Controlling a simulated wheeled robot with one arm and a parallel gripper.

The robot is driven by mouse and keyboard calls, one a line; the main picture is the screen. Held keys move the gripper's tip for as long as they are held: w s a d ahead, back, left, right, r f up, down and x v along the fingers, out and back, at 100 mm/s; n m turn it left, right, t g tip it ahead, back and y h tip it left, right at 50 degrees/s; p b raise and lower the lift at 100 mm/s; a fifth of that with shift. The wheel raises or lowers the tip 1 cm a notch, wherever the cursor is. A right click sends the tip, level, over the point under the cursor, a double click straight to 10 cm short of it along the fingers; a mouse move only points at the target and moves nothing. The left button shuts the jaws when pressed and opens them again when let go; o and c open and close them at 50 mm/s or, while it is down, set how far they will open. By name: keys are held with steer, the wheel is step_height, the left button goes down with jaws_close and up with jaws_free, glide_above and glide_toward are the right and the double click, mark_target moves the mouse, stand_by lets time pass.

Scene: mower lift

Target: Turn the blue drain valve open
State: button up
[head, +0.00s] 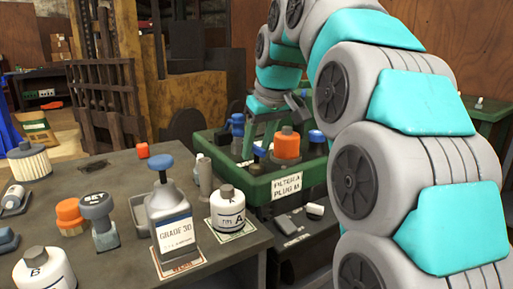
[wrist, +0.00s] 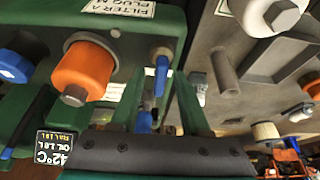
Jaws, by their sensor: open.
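The green mower body (head: 275,185) stands beyond the bench, with an orange filter (head: 286,143) on it. A blue-topped upright part (head: 237,127) at its left looks like the drain valve. In the wrist view a blue lever (wrist: 162,66), likely the same valve, stands beside the orange filter (wrist: 85,70). My gripper (head: 258,135) is over the mower, just right of that blue part. In the wrist view my gripper (wrist: 160,82) has its fingers apart, with the blue lever near their tips. I cannot tell whether they touch it. A second blue piece (wrist: 144,121) shows between the fingers.
The grey bench (head: 110,170) holds a grey GRADE 30 jug (head: 173,215), a white bottle A (head: 228,208), a white bottle B (head: 44,270) and an orange-capped part (head: 69,215). A small display reading 42°C (wrist: 52,148) is near my gripper. A forklift stands behind.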

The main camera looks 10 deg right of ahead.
steer(key=a+p+v, duration=0.1)
steer(key=v, duration=0.6)
steer(key=shift+d, duration=0.55)
steer(key=shift+s+r, duration=0.1)
